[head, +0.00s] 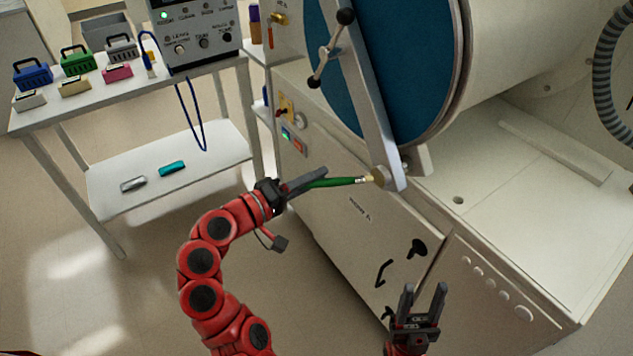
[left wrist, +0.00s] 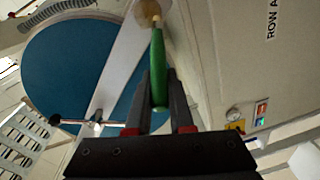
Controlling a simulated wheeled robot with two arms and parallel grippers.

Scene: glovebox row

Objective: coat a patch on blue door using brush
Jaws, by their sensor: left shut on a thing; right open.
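The blue door (head: 421,60) is a round blue disc on the glovebox, crossed by a grey bar (head: 372,110); it also shows in the left wrist view (left wrist: 62,62). My left gripper (head: 306,182) is shut on the green handle of the brush (head: 335,182), which points right. The brush tip lies close to the lower end of the bar, below the blue surface; I cannot tell whether it touches. In the left wrist view the brush (left wrist: 158,75) extends away between the fingers. My right gripper (head: 424,297) is open and empty, low in front of the cabinet. No coated patch is discernible.
A white cart (head: 160,110) at the left holds small coloured baskets, blocks and a control box (head: 197,35). Two small cylinders lie on its lower shelf. A black-knobbed handle (head: 328,50) sticks out before the door. The floor between cart and cabinet is clear.

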